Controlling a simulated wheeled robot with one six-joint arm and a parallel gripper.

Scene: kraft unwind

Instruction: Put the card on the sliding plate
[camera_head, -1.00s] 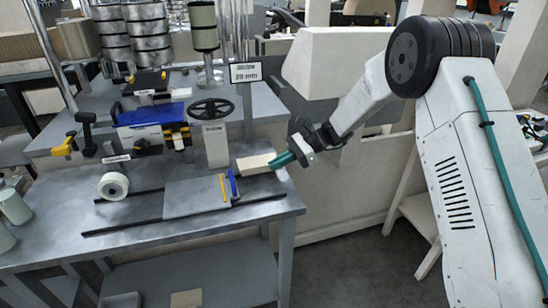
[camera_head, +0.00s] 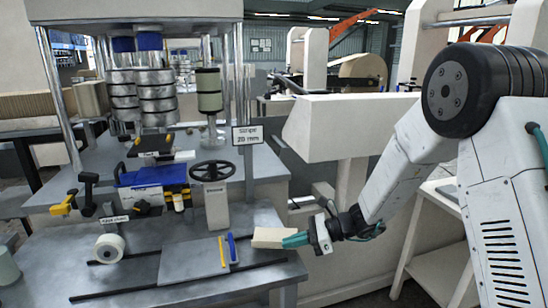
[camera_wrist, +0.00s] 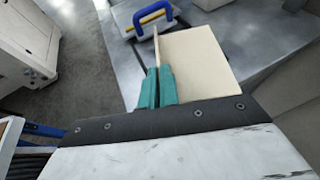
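The cream card (camera_head: 270,238) is held in my gripper (camera_head: 296,240), just right of the sliding plate and over the right end of the bench. In the wrist view the card (camera_wrist: 196,62) rises from between the teal fingers (camera_wrist: 157,88), which are close together on its lower edge. The sliding plate (camera_head: 193,262) is a flat grey sheet on two dark rails. A yellow strip and a blue handle stand at its right edge; the blue handle (camera_wrist: 152,15) also shows at the top of the wrist view. The plate's top is bare.
A white tape roll (camera_head: 110,247) sits left of the plate. A handwheel on a pale post (camera_head: 216,205) stands behind it, beside a blue clamp unit (camera_head: 152,178). A sign (camera_head: 246,137) reads 20 mm. A white machine body (camera_head: 345,125) stands behind my arm.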

